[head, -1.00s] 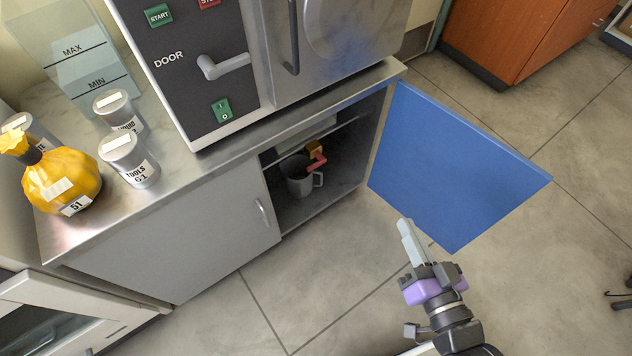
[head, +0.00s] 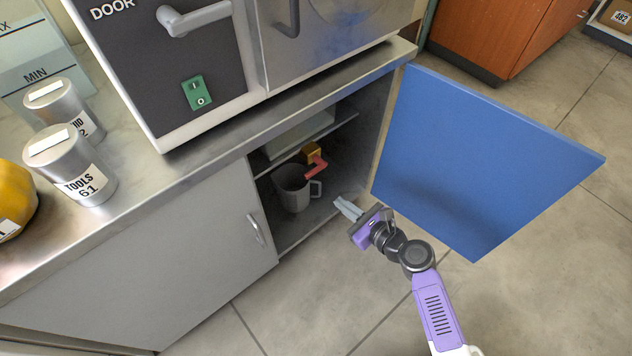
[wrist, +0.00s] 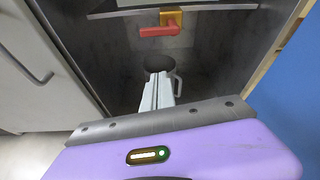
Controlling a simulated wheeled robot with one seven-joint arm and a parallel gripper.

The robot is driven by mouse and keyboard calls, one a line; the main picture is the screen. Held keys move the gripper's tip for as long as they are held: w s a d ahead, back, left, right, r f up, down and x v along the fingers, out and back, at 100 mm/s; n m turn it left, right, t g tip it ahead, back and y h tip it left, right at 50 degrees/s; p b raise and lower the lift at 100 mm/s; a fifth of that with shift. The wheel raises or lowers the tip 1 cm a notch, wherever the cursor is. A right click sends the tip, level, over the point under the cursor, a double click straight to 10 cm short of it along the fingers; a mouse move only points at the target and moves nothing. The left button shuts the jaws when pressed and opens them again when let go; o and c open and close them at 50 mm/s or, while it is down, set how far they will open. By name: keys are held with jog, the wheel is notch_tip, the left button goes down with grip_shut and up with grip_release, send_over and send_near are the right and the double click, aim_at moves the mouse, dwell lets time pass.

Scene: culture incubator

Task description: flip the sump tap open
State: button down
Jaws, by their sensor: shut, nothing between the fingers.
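The sump tap has a yellow body (head: 311,152) and a red lever (head: 315,167), inside the open cabinet under the incubator. In the wrist view the yellow body (wrist: 172,18) is at the top, and the red lever (wrist: 158,31) points left from it, roughly level. A grey jug (head: 292,190) with a handle stands below the tap. It also shows in the wrist view (wrist: 178,84), partly hidden behind my fingers. My gripper (head: 347,208) is shut and empty at the cabinet opening, in front of and below the tap, apart from the lever.
The blue cabinet door (head: 490,160) stands open to the right of my gripper. A closed grey door (head: 150,260) is on the left. A shelf edge (head: 335,135) runs above the tap. The counter (head: 120,215) overhangs the opening. Floor in front is clear.

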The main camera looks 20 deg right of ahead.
jog(key=shift+s+a+r+m+y, duration=0.1)
jog(key=shift+a+m+y, duration=0.3)
jog(key=shift+m, duration=0.4)
jog(key=b+x, duration=0.5)
jog(key=x, duration=0.6)
jog(key=shift+s+d+r+p, duration=0.1)
jog(key=shift+s+r+p, duration=0.1)
jog(key=shift+r, duration=0.5)
jog(key=shift+s+r+p, duration=0.1)
jog(key=shift+r+p, duration=0.1)
jog(key=shift+r, duration=0.55)
jog(key=shift+s+d+r+p, duration=0.1)
jog(key=shift+s+r+p, duration=0.1)
jog(key=shift+r, duration=0.5)
jog(key=shift+r, duration=0.1)
